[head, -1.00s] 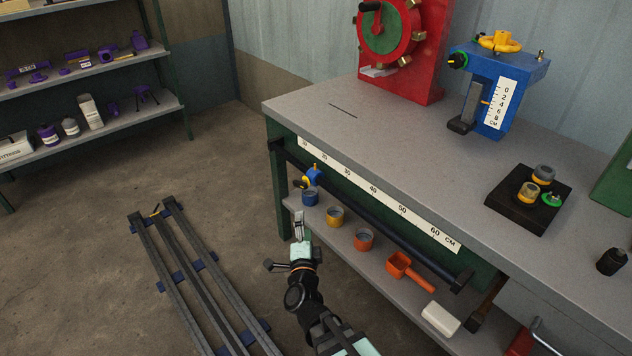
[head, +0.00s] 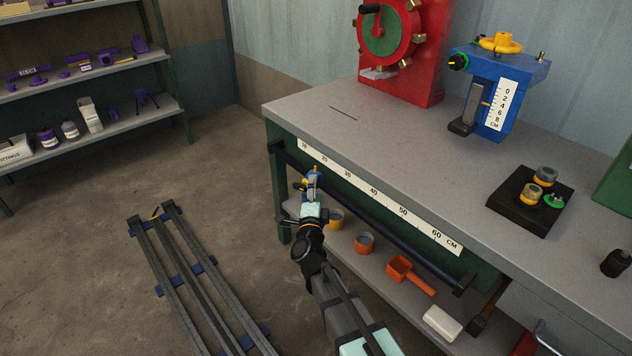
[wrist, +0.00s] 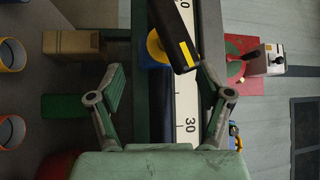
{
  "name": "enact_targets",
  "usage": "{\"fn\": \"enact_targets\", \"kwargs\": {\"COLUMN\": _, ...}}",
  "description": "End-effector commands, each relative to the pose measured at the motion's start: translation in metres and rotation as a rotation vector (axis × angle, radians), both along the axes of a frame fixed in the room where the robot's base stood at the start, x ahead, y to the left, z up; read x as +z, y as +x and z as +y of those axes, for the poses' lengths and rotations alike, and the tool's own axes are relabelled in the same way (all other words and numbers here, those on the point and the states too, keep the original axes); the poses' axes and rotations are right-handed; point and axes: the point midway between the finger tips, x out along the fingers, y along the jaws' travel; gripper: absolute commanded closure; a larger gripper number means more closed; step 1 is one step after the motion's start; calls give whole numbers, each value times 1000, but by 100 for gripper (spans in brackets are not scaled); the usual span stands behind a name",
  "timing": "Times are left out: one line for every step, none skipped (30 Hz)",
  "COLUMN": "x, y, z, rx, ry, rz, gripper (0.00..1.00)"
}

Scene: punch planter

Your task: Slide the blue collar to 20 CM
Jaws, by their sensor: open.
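The blue collar (head: 314,172) sits around the dark rail (head: 400,239) along the bench front, near the low end of the white centimetre scale (head: 388,199). In the wrist view the collar (wrist: 149,57) shows as a blue edge behind a yellow round part (wrist: 156,46) and a black lever (wrist: 174,35) with a yellow stripe. The 30 mark lies nearer me, and a cut-off number ending in 0 is at the top; the exact reading is unclear. My gripper (head: 313,192) is open and close to the collar. In the wrist view its fingers (wrist: 163,80) are spread, with the collar ahead between them.
A floor rack (head: 190,270) stands left. The bench top (head: 400,130) is mostly clear at its near left.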

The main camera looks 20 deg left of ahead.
Motion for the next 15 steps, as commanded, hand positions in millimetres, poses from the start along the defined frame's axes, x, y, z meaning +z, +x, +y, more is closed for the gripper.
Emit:
{"fn": "enact_targets", "kwargs": {"x": 0, "y": 12, "z": 4, "rx": -1, "ry": 0, "rz": 0, "gripper": 22}}
{"fn": "enact_targets", "kwargs": {"x": 0, "y": 16, "z": 5, "rx": -2, "ry": 0, "rz": 0, "gripper": 22}}
{"fn": "enact_targets", "kwargs": {"x": 1, "y": 21, "z": 6, "rx": -2, "ry": -1, "rz": 0, "gripper": 22}}
{"fn": "enact_targets", "kwargs": {"x": 2, "y": 25, "z": 7, "rx": -2, "ry": -1, "rz": 0, "gripper": 22}}
{"fn": "enact_targets", "kwargs": {"x": 2, "y": 28, "z": 8, "rx": -2, "ry": -1, "rz": 0, "gripper": 22}}
{"fn": "enact_targets", "kwargs": {"x": 3, "y": 32, "z": 9, "rx": -1, "ry": -1, "rz": 0, "gripper": 22}}
{"fn": "enact_targets", "kwargs": {"x": 4, "y": 34, "z": 9, "rx": 0, "ry": -1, "rz": 0, "gripper": 22}}
{"fn": "enact_targets", "kwargs": {"x": 4, "y": 36, "z": 10, "rx": 0, "ry": -1, "rz": 0, "gripper": 22}}
{"fn": "enact_targets", "kwargs": {"x": 5, "y": 38, "z": 11, "rx": 0, "ry": -1, "rz": 0, "gripper": 22}}
{"fn": "enact_targets", "kwargs": {"x": 5, "y": 39, "z": 11, "rx": 0, "ry": -1, "rz": 0, "gripper": 22}}
{"fn": "enact_targets", "kwargs": {"x": 5, "y": 40, "z": 11, "rx": 0, "ry": -1, "rz": 0, "gripper": 22}}
{"fn": "enact_targets", "kwargs": {"x": 6, "y": 41, "z": 11, "rx": 0, "ry": -1, "rz": 0, "gripper": 22}}
{"fn": "enact_targets", "kwargs": {"x": 6, "y": 42, "z": 11, "rx": 0, "ry": -1, "rz": 0, "gripper": 22}}
{"fn": "enact_targets", "kwargs": {"x": 6, "y": 42, "z": 11, "rx": 0, "ry": -1, "rz": 1, "gripper": 22}}
{"fn": "enact_targets", "kwargs": {"x": 6, "y": 42, "z": 11, "rx": 0, "ry": -1, "rz": 1, "gripper": 22}}
